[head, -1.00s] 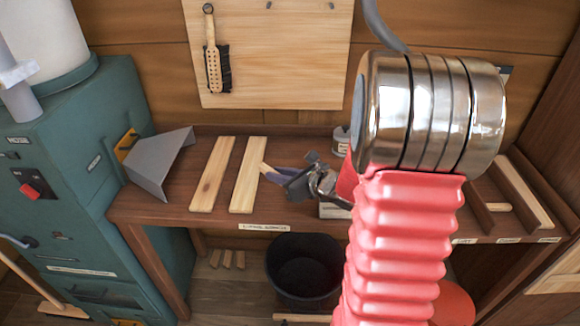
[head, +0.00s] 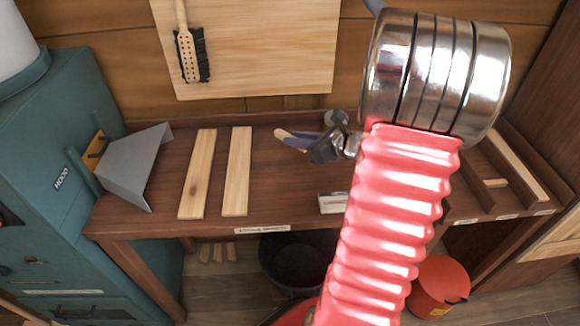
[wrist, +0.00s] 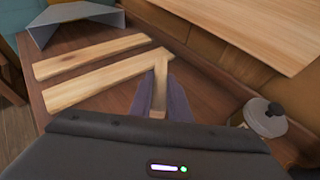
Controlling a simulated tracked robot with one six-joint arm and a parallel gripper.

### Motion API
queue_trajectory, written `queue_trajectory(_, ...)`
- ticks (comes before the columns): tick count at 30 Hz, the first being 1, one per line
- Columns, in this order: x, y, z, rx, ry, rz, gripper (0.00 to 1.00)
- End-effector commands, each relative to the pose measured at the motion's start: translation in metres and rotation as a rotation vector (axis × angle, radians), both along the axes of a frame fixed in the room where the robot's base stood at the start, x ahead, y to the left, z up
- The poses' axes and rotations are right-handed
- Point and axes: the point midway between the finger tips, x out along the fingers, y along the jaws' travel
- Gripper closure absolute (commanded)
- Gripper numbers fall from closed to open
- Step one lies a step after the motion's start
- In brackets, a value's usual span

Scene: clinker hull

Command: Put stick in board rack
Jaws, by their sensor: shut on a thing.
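My gripper (head: 306,138) is shut on a short pale wooden stick (head: 282,133), whose end sticks out from the fingers. In the wrist view the stick (wrist: 160,75) stands out between the purple fingers (wrist: 160,100), in front of the bench boards. The gripper is over the back part of the bench, to the right of the two loose boards. The board rack (head: 478,196) is at the bench's right end, with dark dividers making slots. My red arm sleeve hides part of the bench between.
Two flat boards (head: 198,172) (head: 237,172) lie on the bench, with a grey metal hood (head: 135,165) at their left. A lidded pot (wrist: 265,117) stands near the back wall. A small labelled block (head: 332,203) is at the front edge. A dark bucket (head: 298,262) and orange bin (head: 438,285) stand below.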

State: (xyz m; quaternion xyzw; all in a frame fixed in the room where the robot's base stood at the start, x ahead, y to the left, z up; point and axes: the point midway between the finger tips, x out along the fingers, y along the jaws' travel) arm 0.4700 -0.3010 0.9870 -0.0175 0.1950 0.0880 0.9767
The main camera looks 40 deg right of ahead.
Motion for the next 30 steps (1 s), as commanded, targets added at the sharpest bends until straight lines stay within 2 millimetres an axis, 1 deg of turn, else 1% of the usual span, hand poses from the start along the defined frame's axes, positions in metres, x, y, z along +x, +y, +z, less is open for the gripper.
queue_trajectory(5, 0.001, 0.001, -0.011, 0.003, 0.002, 0.002, 1.0)
queue_trajectory(12, 0.001, 0.002, -0.044, 0.004, 0.002, 0.003, 1.0)
queue_trajectory(15, 0.001, 0.002, -0.054, 0.004, 0.001, 0.004, 1.0)
queue_trajectory(18, 0.002, 0.002, -0.058, 0.001, -0.001, 0.004, 1.0)
queue_trajectory(26, 0.002, 0.002, -0.058, 0.0, -0.001, 0.005, 1.0)
queue_trajectory(30, 0.002, 0.003, -0.063, 0.002, 0.0, 0.006, 1.0)
